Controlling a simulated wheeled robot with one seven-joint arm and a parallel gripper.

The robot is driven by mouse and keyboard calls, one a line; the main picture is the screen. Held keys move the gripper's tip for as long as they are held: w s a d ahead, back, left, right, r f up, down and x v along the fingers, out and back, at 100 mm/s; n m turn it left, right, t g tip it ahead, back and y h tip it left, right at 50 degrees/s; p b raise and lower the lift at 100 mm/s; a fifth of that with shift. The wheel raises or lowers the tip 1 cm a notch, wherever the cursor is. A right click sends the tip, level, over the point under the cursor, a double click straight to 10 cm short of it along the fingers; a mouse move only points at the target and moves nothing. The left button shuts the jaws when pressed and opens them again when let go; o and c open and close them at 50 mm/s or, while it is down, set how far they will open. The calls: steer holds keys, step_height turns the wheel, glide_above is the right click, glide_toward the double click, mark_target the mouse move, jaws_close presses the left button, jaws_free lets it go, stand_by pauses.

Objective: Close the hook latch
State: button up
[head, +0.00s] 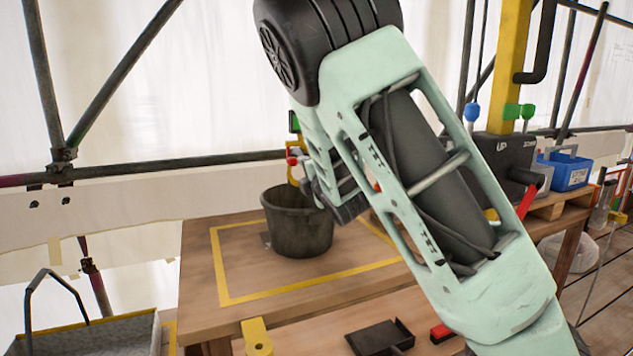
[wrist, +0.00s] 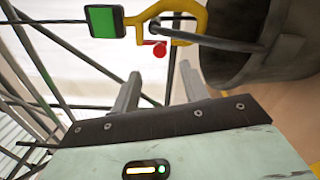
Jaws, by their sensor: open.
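A yellow hook-shaped piece (wrist: 198,22), which looks like the hook latch, shows at the top of the wrist view, with a dark rod passing by it. A green block (wrist: 104,21) on a dark mount is to its left, and a small red knob (wrist: 159,49) hangs just below. In the head view the yellow piece (head: 294,173) shows partly beside my arm, above the bucket. My gripper (wrist: 160,75) is open and empty, its two fingers apart below the knob and hook. In the head view my arm hides most of this area.
A dark bucket (head: 297,232) stands on the wooden table (head: 200,300) inside a yellow outline; its side (wrist: 235,60) is close right of my fingers. A grey box with lever and blue crate (head: 568,172) stand right. A black tray (head: 380,337) lies low in front.

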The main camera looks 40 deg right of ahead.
steer(key=v, duration=0.6)
stand_by(0.5)
steer(key=s+a+f+m+g+y+p, duration=0.2)
steer(key=s+a+f+m+g, duration=0.1)
steer(key=a, duration=0.4)
steer(key=s+a+f+m+g+y+p, duration=0.1)
steer(key=s+a+f+m+g+y, duration=0.15)
steer(key=a, duration=0.45)
steer(key=s+a+f+m+g+y+p, duration=0.2)
steer(key=s+a+f+g, duration=0.15)
steer(key=a, duration=0.45)
steer(key=s+a+r+m+g+p, duration=0.1)
steer(key=s+a+g, duration=0.3)
steer(key=s, duration=0.7)
steer(key=s+a+r+m+g+p, duration=0.1)
steer(key=s+a+r+m+g, duration=0.1)
steer(key=s, duration=1)
steer(key=a+r+g+h, duration=0.1)
steer(key=a+g, duration=0.1)
steer(key=a, duration=0.1)
steer(key=shift+s, duration=0.15)
